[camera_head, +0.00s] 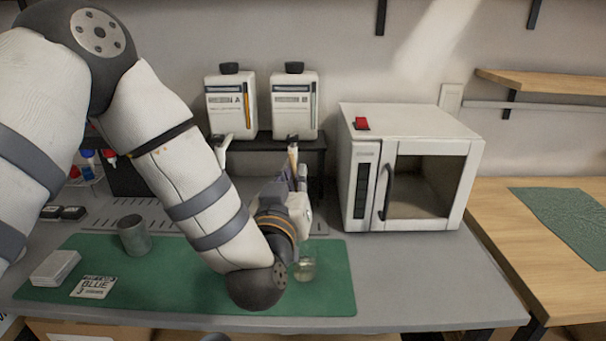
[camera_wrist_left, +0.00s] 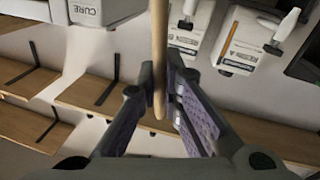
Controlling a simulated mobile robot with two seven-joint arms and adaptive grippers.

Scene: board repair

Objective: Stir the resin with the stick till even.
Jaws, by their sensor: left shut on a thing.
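My left gripper (camera_head: 285,182) is above the back part of the green mat, its fingers partly hidden by my own wrist in the head view. In the left wrist view the gripper (camera_wrist_left: 161,88) is shut on a pale wooden stick (camera_wrist_left: 159,50). One rounded stick end shows between the fingers; the other end runs out of the picture. A small clear cup (camera_head: 305,270) stands on the mat just right of my left wrist, partly hidden by it.
Dispensers A (camera_head: 230,105) and B (camera_head: 294,103) stand behind. A white curing oven (camera_head: 410,125) is right.

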